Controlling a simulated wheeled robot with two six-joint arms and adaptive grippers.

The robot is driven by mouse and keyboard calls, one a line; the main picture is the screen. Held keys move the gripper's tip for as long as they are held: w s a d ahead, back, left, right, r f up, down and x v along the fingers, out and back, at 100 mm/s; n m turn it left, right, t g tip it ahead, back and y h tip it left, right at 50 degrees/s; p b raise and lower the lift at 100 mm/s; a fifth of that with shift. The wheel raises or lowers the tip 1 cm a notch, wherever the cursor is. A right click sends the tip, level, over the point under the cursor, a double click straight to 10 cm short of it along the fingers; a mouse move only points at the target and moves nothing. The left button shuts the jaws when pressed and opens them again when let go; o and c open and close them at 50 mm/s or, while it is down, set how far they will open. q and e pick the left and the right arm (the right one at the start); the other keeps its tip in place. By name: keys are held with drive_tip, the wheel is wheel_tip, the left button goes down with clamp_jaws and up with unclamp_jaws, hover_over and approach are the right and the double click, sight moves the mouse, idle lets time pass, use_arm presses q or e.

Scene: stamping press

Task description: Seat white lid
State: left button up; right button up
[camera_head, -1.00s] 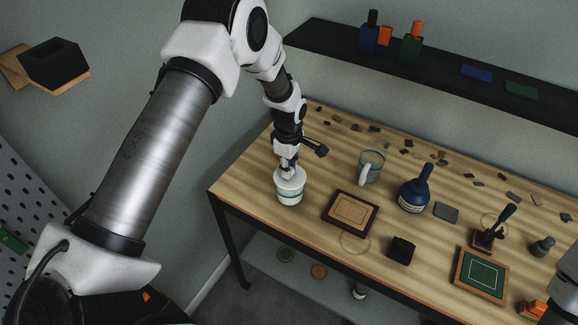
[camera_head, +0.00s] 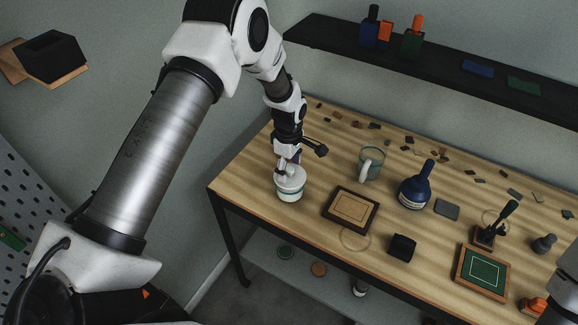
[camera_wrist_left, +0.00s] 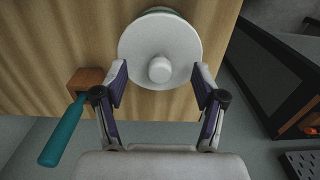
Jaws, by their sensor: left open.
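The white lid (camera_head: 291,178) is a round disc with a knob, on top of a white jar with a teal band (camera_head: 290,196) at the table's left end. It looks about level; whether it is fully seated I cannot tell. In the left wrist view the lid (camera_wrist_left: 160,38) fills the upper middle, with its knob (camera_wrist_left: 160,69) facing me and a sliver of teal jar behind its far edge. My left gripper (camera_head: 289,163) is right above the lid. In the wrist view its fingers (camera_wrist_left: 160,86) are spread wide, apart from the knob. My right gripper is not visible.
A glass mug (camera_head: 371,164), a framed wooden tray (camera_head: 350,210), a blue bottle (camera_head: 414,190) and a black block (camera_head: 402,248) stand to the right. In the wrist view a teal-handled tool (camera_wrist_left: 63,130) lies at left. A dark shelf (camera_head: 450,67) runs above the table.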

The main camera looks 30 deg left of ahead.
sight(289, 169)
use_arm(q)
drive_tip(key=shift+r, duration=0.1)
drive_tip(key=shift+r, duration=0.35)
drive_tip(key=shift+r+p, duration=0.6)
drive_tip(key=shift+r, duration=3)
drive_tip(key=shift+f, duration=0.1)
